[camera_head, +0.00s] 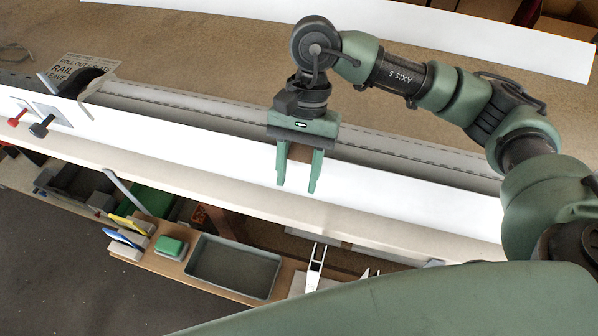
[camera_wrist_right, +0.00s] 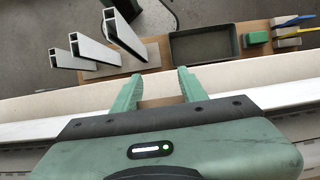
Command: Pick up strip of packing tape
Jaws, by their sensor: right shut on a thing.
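My right gripper (camera_head: 297,187) hangs over the long white profile in the head view, its fingers pointing down the picture. A brown strip of packing tape (camera_head: 300,153) shows between the finger bases. The strip also shows in the right wrist view (camera_wrist_right: 160,102), spanning the gap between the two green fingers. My right gripper (camera_wrist_right: 160,77) is shut on it, with the fingers apart by about the strip's width. Whether the strip still touches the white profile cannot be told. My left gripper is out of view.
The long white profile (camera_head: 400,213) runs along the bench edge. A lower shelf holds a grey tray (camera_head: 235,268), a green block (camera_head: 171,246) and brushes. Cut profile ends (camera_wrist_right: 120,30) stand there too. A printed card (camera_head: 82,68) lies at the far left.

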